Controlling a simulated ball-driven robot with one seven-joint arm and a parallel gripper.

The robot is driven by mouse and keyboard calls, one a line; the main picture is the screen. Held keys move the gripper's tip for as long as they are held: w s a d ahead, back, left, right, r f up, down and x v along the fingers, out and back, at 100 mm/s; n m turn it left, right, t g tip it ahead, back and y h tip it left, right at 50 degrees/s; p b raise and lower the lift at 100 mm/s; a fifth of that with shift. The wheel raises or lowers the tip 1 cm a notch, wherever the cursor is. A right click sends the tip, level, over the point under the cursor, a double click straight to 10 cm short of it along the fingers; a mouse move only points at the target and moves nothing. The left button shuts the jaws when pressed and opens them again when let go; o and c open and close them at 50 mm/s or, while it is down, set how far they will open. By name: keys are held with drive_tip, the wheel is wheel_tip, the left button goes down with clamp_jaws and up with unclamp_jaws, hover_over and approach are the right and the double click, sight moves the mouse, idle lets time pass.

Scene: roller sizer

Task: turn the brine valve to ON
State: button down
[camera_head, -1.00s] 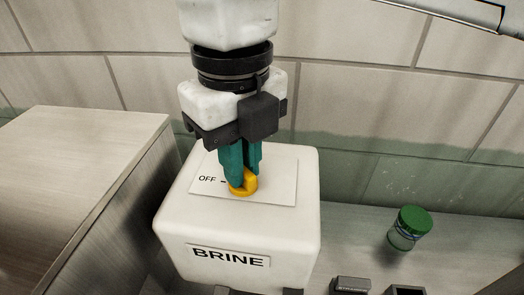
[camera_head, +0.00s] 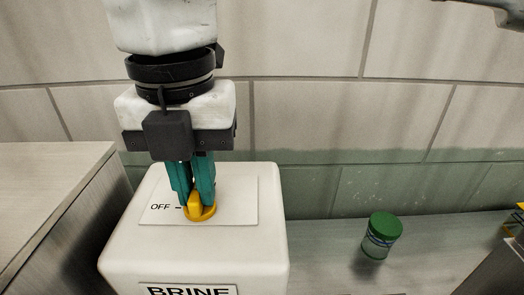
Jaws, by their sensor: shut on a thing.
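The brine valve is a yellow knob (camera_head: 201,210) on a pale plate (camera_head: 237,204) on top of a white box (camera_head: 130,245) labelled BRINE. The plate shows OFF with a small mark to the left of the knob. No ON label shows; that side of the plate is partly behind my gripper. My gripper (camera_head: 198,203) points down from above, its green fingers shut on the raised handle of the knob. The fingers hide part of the handle, so its exact direction is hard to tell.
A jar with a green lid (camera_head: 384,228) stands on the metal counter (camera_head: 320,248) to the right. A taller metal cabinet (camera_head: 45,185) stands close on the left. A tiled wall (camera_head: 300,110) rises behind. The counter between box and jar is clear.

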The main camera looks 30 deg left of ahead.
drive_tip(key=shift+w+m, duration=0.1)
drive_tip(key=shift+m, duration=0.6)
drive_tip(key=c, duration=1.1)
unclamp_jaws()
drive_tip(key=shift+c, duration=0.2)
wheel_tip(320, 180, up, 11)
drive_tip(key=p, duration=0.8)
drive_tip(key=shift+f, duration=0.1)
